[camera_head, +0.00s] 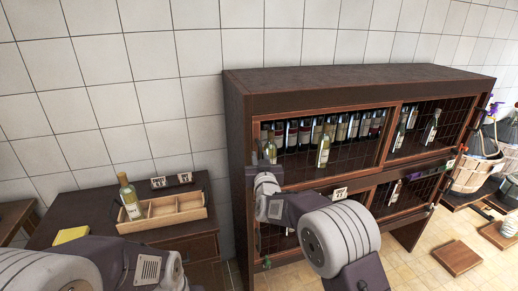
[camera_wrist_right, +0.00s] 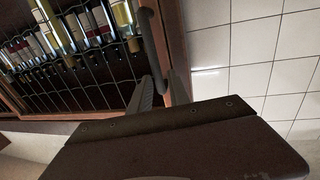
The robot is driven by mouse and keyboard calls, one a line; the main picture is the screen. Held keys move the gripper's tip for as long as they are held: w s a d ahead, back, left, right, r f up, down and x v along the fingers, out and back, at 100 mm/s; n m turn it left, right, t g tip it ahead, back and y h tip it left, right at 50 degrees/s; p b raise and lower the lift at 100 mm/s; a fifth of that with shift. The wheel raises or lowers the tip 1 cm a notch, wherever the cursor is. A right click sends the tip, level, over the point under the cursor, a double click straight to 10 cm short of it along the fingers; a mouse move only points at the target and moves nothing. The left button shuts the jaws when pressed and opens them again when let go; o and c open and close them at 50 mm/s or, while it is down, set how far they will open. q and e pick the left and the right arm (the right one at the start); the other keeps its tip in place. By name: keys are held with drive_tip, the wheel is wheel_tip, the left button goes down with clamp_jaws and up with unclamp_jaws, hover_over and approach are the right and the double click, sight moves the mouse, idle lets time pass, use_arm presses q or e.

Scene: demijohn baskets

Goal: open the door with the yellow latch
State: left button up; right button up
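The dark wooden wine cabinet (camera_head: 360,80) has mesh-fronted doors in two rows. My right gripper (camera_head: 266,170) is at the left edge of its wide upper left door (camera_head: 385,150), in front of the frame. In the right wrist view, the two fingers (camera_wrist_right: 160,92) stand apart on either side of the lower end of a dark curved door handle (camera_wrist_right: 149,40). I cannot tell whether they touch it. The door looks shut. I cannot make out a yellow latch; my right arm hides part of the cabinet's left side. My left arm shows at the bottom left, its gripper out of sight.
Bottles (camera_wrist_right: 62,30) stand behind the mesh. A side table (camera_head: 80,205) at left carries a bottle (camera_head: 129,195), a divided wooden tray (camera_head: 160,213) and a yellow block (camera_head: 71,236). Baskets (camera_head: 470,172) stand at far right. A wooden board (camera_head: 457,258) lies on the floor.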

sight(260, 154)
drive_tip(key=w, duration=0.2)
drive_tip(key=shift+w+a+p, duration=0.1)
drive_tip(key=shift+w+p, duration=0.25)
drive_tip(key=shift+w+d, duration=0.2)
drive_tip(key=shift+w, duration=0.1)
drive_tip(key=shift+a, duration=0.1)
clamp_jaws()
idle(0.8)
